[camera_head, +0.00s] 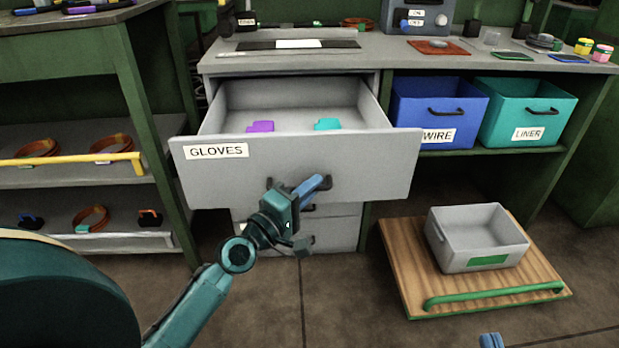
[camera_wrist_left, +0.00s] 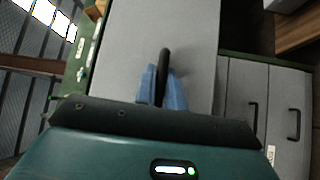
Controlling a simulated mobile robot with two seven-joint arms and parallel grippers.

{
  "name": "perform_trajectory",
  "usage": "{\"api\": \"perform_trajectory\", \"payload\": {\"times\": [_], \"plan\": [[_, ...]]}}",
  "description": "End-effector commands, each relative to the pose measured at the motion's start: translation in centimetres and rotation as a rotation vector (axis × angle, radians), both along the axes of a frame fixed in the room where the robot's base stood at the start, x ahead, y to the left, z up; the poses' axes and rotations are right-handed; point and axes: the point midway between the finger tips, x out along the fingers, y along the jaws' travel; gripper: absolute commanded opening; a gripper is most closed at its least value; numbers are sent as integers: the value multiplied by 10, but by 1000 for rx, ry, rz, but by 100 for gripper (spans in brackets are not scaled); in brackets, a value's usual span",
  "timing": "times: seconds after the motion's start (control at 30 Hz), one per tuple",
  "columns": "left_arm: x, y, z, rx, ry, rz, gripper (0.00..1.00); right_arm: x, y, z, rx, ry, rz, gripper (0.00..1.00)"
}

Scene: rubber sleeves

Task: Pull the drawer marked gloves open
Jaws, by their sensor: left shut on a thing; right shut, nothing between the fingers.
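The drawer marked GLOVES (camera_head: 345,165) is pulled well out from the grey cabinet under the counter. Its inside shows, with a purple thing (camera_head: 260,127) and a cyan thing (camera_head: 327,124) in it. My left gripper (camera_head: 316,184) is at the drawer front, its blue fingers shut on the dark handle. In the left wrist view the handle (camera_wrist_left: 164,66) stands between the two blue fingers (camera_wrist_left: 162,88). A small blue part at the bottom edge of the head view may be my right gripper (camera_head: 491,340); its fingers cannot be made out.
More drawers (camera_head: 340,230) sit below, shut. A blue WIRE bin (camera_head: 425,105) and a teal LINER bin (camera_head: 540,105) stand on the shelf to the right. A grey tub (camera_head: 452,254) rests on a wooden board (camera_head: 400,265) on the floor. A green-framed rack (camera_head: 150,110) stands at left.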

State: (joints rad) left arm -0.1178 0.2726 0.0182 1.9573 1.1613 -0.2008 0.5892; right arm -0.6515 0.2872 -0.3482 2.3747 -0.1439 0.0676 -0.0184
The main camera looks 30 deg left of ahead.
Motion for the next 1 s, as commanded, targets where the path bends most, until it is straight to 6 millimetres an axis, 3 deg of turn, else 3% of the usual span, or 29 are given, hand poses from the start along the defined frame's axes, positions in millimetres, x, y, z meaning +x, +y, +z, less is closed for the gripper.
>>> {"api": "perform_trajectory", "payload": {"times": [0.57, 0.6, 0.8, 1.0], "plan": [[-5, -3, 0, 1, -1, 1, 0, 0, 0, -3, -8, 5, -2, 0], [-5, -3, 0, 1, -1, 1, 14, 0, 0, -3, -7, 5, -2, 0], [-5, -3, 0, 1, -1, 1, 30, 0, 1, -1, -4, 3, -2, 0], [-5, -3, 0, 1, -1, 0, 32, 0, 1, 2, -2, -1, -1, 0]]}}
